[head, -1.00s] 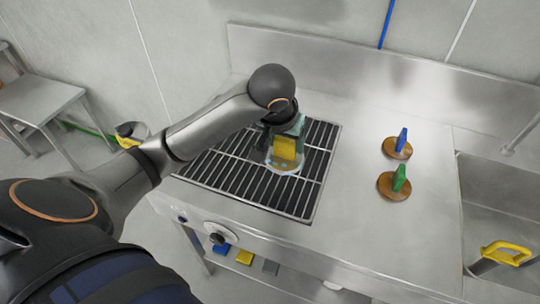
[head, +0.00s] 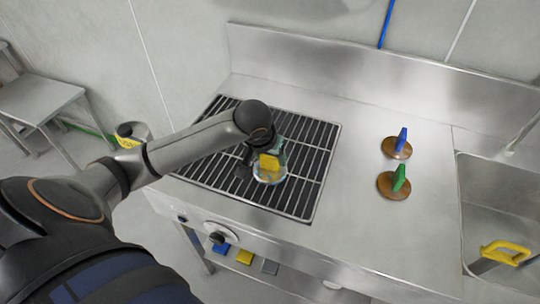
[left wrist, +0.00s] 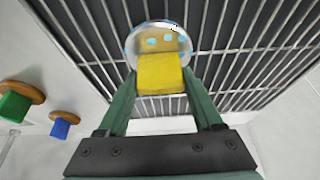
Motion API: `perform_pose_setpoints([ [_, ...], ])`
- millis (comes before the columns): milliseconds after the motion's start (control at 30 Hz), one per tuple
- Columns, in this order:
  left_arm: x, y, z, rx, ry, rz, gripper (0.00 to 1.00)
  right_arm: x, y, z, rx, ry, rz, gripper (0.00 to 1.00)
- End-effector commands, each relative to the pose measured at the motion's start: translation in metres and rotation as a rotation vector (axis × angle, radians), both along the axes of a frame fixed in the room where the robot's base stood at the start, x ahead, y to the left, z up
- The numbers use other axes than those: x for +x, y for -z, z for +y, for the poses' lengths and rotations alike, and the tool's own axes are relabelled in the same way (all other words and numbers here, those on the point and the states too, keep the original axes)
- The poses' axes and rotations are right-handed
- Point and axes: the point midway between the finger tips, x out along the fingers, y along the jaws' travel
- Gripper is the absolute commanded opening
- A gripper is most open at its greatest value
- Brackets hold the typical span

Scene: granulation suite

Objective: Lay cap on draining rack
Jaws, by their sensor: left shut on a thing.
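The cap is a clear round disc with light blue patches and a yellow block handle (left wrist: 160,74). In the head view its yellow handle (head: 269,162) shows over the middle of the draining rack. My left gripper (left wrist: 158,88) has its green fingers shut on the yellow handle, with the disc on the far side. The draining rack (head: 312,165) is a dark panel with metal bars set in the steel counter. The cap is over the bars; whether it touches them I cannot tell. My right gripper is not in view.
Two round brown pieces, one with a blue handle (head: 402,138) and one with a green handle (head: 398,178), stand on the counter right of the rack. A sink (head: 500,215) with a yellow-handled item (head: 506,252) is farther right. A steel backsplash (head: 350,68) rises behind.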

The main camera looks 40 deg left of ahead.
Motion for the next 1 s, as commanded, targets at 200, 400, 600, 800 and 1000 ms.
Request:
perform_pose_setpoints([
  [200, 0.0, 0.003, 0.0, 0.0, 0.0, 0.0, 0.8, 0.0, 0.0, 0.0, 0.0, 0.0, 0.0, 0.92],
  [400, 0.0, 0.002, 0.0, 0.0, 0.0, 0.0, 0.97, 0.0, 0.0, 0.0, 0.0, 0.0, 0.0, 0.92],
  [600, 0.0, 0.002, 0.0, 0.0, 0.0, 0.0, 0.97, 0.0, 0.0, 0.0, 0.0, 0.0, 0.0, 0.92],
  [800, -0.005, -0.016, -0.002, -0.001, 0.001, -0.004, 0.97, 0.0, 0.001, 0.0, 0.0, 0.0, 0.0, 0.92],
  [1000, -0.021, -0.057, -0.006, -0.001, 0.002, -0.007, 0.97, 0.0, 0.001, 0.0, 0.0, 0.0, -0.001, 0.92],
])
